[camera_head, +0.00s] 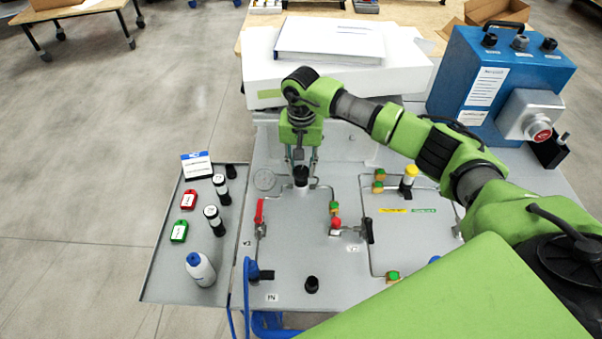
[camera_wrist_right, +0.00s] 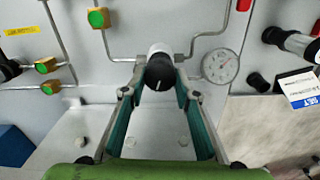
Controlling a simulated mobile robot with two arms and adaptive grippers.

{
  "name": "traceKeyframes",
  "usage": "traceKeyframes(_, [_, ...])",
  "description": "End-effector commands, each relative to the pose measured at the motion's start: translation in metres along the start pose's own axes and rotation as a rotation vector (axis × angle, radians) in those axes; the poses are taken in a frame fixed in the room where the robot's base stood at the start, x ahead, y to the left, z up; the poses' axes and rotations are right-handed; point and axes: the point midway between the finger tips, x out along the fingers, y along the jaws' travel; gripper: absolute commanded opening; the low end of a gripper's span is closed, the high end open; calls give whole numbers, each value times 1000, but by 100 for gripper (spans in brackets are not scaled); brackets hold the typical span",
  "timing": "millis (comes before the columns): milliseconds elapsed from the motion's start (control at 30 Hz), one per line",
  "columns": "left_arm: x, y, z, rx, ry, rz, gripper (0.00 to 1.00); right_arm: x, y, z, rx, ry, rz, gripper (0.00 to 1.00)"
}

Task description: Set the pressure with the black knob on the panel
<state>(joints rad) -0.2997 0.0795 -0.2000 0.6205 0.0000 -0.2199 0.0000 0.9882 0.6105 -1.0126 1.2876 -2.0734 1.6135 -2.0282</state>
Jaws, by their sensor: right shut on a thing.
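The black knob (camera_head: 301,175) stands on the grey panel (camera_head: 297,240), near its back edge. It also shows in the right wrist view (camera_wrist_right: 160,72), with a white line on its face and a pale body behind it. My right gripper (camera_head: 301,168) reaches down to it from above; in the wrist view its two fingers (camera_wrist_right: 159,90) lie on either side of the knob and are shut on it. A round pressure gauge (camera_head: 264,180) sits just left of the knob; in the wrist view the gauge (camera_wrist_right: 220,66) shows a dial, too small to read. My left gripper is not in view.
A red-handled valve (camera_head: 259,212) and a valve with a black lever (camera_head: 369,230) stand on the panel. A side tray (camera_head: 160,270) holds tags, dark cylinders and a white bottle (camera_head: 200,268). A blue box (camera_head: 490,85) stands at the back right.

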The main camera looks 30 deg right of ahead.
Motion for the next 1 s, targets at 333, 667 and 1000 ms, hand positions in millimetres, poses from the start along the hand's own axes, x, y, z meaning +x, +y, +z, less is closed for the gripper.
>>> traceKeyframes(333, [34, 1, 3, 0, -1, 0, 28, 3, 1, -1, 328, 3, -2, 7])
traceKeyframes(667, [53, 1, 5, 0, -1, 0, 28, 2, 2, 0, 642, 3, -1, 7])
traceKeyframes(1000, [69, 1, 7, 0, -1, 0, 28, 1, 3, 0, 965, 3, -3, 7])
